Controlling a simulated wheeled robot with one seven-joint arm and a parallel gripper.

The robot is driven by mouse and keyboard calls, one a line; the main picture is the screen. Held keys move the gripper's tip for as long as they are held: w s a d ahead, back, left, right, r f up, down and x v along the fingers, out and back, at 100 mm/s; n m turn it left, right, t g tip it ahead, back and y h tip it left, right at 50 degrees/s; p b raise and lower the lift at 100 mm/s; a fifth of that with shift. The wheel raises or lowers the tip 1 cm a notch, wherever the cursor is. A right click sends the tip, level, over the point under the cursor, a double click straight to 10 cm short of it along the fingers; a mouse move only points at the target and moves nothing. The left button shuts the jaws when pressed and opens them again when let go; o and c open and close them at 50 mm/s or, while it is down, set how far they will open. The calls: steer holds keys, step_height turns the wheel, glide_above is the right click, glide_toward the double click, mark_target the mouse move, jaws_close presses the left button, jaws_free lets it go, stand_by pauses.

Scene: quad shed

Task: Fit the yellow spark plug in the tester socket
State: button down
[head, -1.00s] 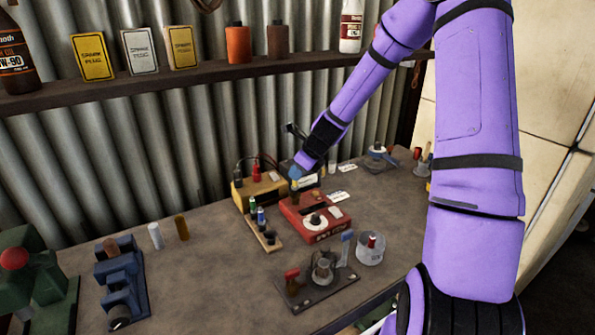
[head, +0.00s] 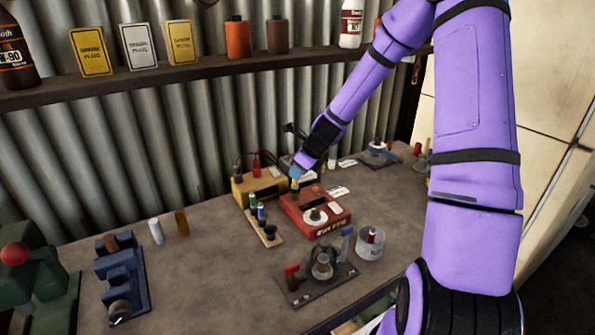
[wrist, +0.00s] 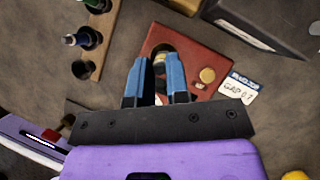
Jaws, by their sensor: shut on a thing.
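The red tester (head: 326,224) stands on the bench, with a pale dial on its top. My gripper (head: 295,174) is over its back left part in the head view. In the wrist view the two blue fingers of my gripper (wrist: 159,82) are shut on the yellow spark plug (wrist: 159,65), of which only a small pale yellow part shows between them. The plug also shows just under the fingertips in the head view (head: 295,186). A dark round opening on the tester (wrist: 178,37) lies at the plug's far end. Whether the plug is inside it I cannot tell.
A wooden rack (head: 269,240) with green and blue plugs stands left of the tester. A yellow box (head: 245,189) with red and black leads is behind it. A clear cup (head: 370,246) and a dark fixture (head: 318,283) stand in front.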

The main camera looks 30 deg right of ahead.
steer(key=shift+f, duration=0.85)
stand_by(0.3)
stand_by(0.4)
steer(key=c, duration=0.6)
jaws_free()
steer(key=shift+r, duration=3.55)
